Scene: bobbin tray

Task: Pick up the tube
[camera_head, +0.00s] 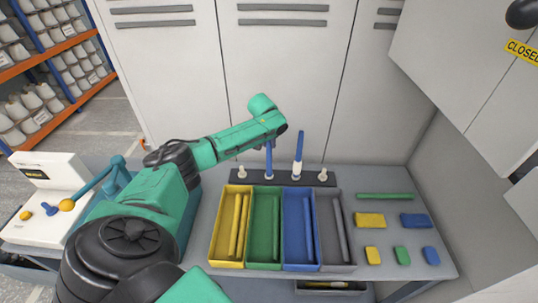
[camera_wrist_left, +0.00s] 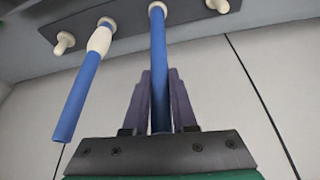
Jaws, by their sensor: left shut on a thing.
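A blue tube (camera_head: 268,163) stands upright at a peg of the dark rack (camera_head: 262,177) at the back of the table. My left gripper (camera_head: 269,144) is at its upper part; in the left wrist view the gripper (camera_wrist_left: 160,78) is shut on this blue tube (camera_wrist_left: 158,50), one finger on each side. The tube's far end meets a white peg base, and I cannot tell whether it is seated or slightly lifted. A second blue tube (camera_head: 299,145) with a white section stands on the peg to the right; it also shows in the left wrist view (camera_wrist_left: 80,95). My right gripper is out of view.
Yellow (camera_head: 215,249), green (camera_head: 250,252), blue (camera_head: 286,255) and grey (camera_head: 352,251) trays hold long pieces in front of the rack. A green rod (camera_head: 385,196) and several coloured blocks lie on the right. White cabinets (camera_head: 290,90) stand close behind. A white device (camera_head: 40,228) is at left.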

